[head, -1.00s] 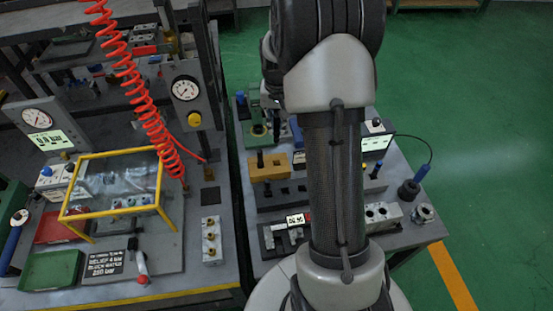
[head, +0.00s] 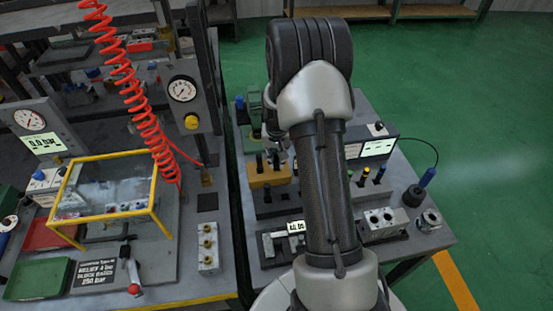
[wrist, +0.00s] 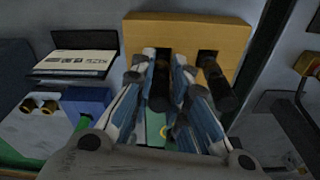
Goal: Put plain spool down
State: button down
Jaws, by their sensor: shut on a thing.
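The plain spool is a dark rod (wrist: 160,88) in the wrist view, between the two blue-and-white fingers of my gripper (wrist: 163,105), which is shut on it. Its far end overlaps a dark slot in the ochre block (wrist: 188,32); I cannot tell whether it rests fully in it. A second dark spool (wrist: 216,82) stands at the block's other slot, just right of my gripper. In the head view the ochre block (head: 268,180) has two dark rods at it, and my gripper is mostly hidden behind my arm.
A blue block (wrist: 88,103) and a white card (wrist: 75,62) lie left of my gripper in the wrist view. In the head view, a green press (head: 252,125) stands behind the ochre block.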

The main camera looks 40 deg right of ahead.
jog(key=shift+f, duration=0.15)
jog(key=c, duration=1.5)
grip_release()
jog(key=shift+c, duration=0.2)
jog(key=s+a+r+n+p, duration=0.15)
jog(key=a+r, duration=0.25)
jog(key=r, duration=0.7)
jog(key=s+a+r+p, duration=0.2)
jog(key=a+r, duration=0.2)
jog(key=r, duration=0.7)
jog(key=s+a+r+n+t, duration=0.1)
jog(key=s+a+r+n, duration=0.2)
jog(key=s+a, duration=0.5)
jog(key=s+a+r+n+t, duration=0.2)
jog(key=s+a+r, duration=0.4)
jog(key=s, duration=0.8)
jog(key=shift+a+r+n+y, duration=0.25)
jog(key=shift+a+n+y, duration=0.2)
jog(key=shift+a, duration=0.5)
